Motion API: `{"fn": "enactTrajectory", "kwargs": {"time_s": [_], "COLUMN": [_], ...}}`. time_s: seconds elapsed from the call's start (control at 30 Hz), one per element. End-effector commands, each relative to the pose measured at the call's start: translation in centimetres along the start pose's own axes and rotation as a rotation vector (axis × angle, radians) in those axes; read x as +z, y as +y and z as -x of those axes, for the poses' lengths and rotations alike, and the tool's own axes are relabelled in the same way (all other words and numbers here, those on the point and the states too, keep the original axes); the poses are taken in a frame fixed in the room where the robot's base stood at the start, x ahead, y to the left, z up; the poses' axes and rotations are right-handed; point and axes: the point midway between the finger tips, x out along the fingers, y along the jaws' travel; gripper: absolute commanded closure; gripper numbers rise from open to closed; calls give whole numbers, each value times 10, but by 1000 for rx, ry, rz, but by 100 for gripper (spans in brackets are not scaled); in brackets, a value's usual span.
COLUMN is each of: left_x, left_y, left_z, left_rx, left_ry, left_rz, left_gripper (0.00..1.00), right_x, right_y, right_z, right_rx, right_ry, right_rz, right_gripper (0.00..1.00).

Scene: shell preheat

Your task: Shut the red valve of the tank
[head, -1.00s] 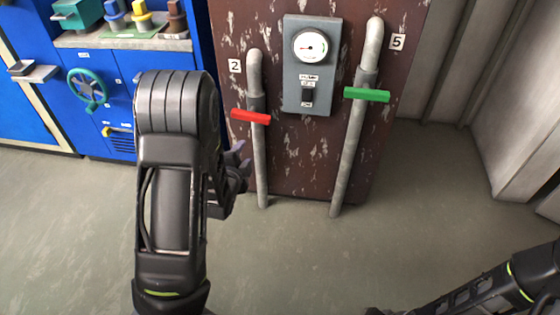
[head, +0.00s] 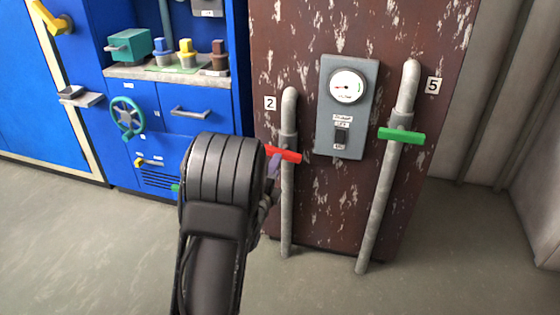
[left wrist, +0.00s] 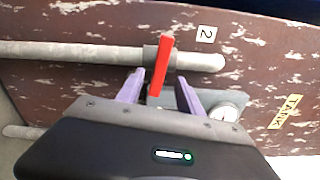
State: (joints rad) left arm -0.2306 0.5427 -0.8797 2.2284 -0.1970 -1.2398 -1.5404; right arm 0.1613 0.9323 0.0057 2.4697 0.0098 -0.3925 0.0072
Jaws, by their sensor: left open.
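The red valve (head: 284,153) is a bar handle on the grey pipe by label 2 on the brown tank (head: 300,50). It lies crosswise to the upright pipe, tilted slightly. My left gripper (head: 272,166) is at the left end of the handle, its fingers partly hidden behind my arm. In the left wrist view the red handle (left wrist: 162,65) reaches between the two open purple fingers (left wrist: 160,88) of the left gripper. I cannot tell whether a finger touches it. My right gripper is not in view.
A green valve (head: 401,136) sits on the pipe by label 5. A grey box with a gauge (head: 347,105) is between the pipes. A blue cabinet (head: 195,122) with a teal handwheel (head: 127,118) stands at left. The floor (head: 450,260) at right is clear.

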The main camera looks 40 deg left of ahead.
Motion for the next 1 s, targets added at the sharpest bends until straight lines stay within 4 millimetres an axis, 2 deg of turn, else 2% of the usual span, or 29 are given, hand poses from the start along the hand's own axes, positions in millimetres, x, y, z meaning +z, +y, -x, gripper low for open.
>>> {"fn": "enactTrajectory", "kwargs": {"time_s": [0.1,0.3,0.43,0.67,1.0], "left_x": [0,0,0,0,0], "left_y": [2,2,1,0,0], "left_z": [-20,-46,-53,-53,-53], "left_rx": [-3,-1,0,1,0], "left_ry": [1,0,0,0,0], "left_rz": [-1,0,1,1,1], "left_gripper": [56,56,56,56,83], "right_x": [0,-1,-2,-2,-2], "right_y": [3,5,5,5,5], "right_z": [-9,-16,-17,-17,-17], "right_rx": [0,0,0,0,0], "right_ry": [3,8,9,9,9], "right_rz": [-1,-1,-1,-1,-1], "right_gripper": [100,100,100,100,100]}}
